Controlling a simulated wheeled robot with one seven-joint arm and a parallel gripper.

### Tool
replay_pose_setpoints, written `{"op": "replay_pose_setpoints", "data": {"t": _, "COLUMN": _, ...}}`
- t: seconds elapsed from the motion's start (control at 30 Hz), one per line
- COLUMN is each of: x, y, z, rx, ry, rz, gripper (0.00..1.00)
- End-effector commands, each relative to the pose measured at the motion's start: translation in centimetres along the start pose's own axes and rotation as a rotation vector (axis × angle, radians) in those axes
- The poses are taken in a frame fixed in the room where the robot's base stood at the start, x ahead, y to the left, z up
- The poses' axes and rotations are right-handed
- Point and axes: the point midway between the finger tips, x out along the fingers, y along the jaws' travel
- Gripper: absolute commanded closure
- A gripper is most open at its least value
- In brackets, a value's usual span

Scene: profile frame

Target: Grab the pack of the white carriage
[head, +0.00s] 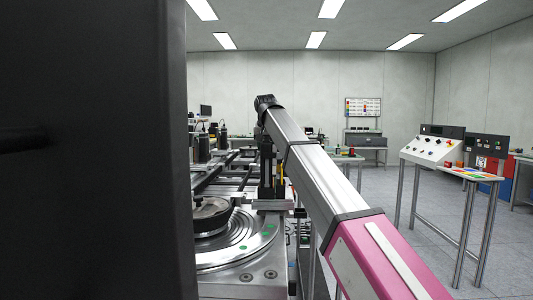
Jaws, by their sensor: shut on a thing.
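My gripper is not visible; my arm runs from the lower right towards the middle of the head view, and its far end hides what lies behind it. I cannot make out the pack or a white carriage in this view. A metal machine bed (245,285) with a round turntable (235,252) bearing green dots stands in the lower middle. Dark rails (212,178) run away from it towards the back.
A dark upright surface covers the left third of the view. A sloped control panel (432,151) and a table with coloured squares (488,177) stand at the right. A wall board (363,106) hangs at the back. Grey floor (385,210) lies open between.

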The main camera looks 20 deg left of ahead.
Motion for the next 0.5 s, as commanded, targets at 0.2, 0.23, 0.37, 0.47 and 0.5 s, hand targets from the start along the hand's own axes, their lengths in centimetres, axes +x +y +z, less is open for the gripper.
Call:
{"op": "replay_pose_setpoints", "data": {"t": 0.2, "x": -1.9, "y": -0.1, "z": -0.9, "rx": 0.0, "ry": 0.002, "rz": -0.001, "gripper": 1.0}}
{"op": "replay_pose_setpoints", "data": {"t": 0.23, "x": -2.2, "y": -0.1, "z": -1.0, "rx": 0.0, "ry": 0.002, "rz": -0.001, "gripper": 1.0}}
{"op": "replay_pose_setpoints", "data": {"t": 0.37, "x": -3.0, "y": -0.9, "z": -0.3, "rx": -0.001, "ry": 0.001, "rz": -0.001, "gripper": 1.0}}
{"op": "replay_pose_setpoints", "data": {"t": 0.47, "x": -3.9, "y": -1.6, "z": 0.2, "rx": -0.001, "ry": 0.002, "rz": -0.001, "gripper": 1.0}}
{"op": "replay_pose_setpoints", "data": {"t": 0.5, "x": -4.2, "y": -1.9, "z": 0.3, "rx": -0.001, "ry": 0.002, "rz": -0.001, "gripper": 1.0}}
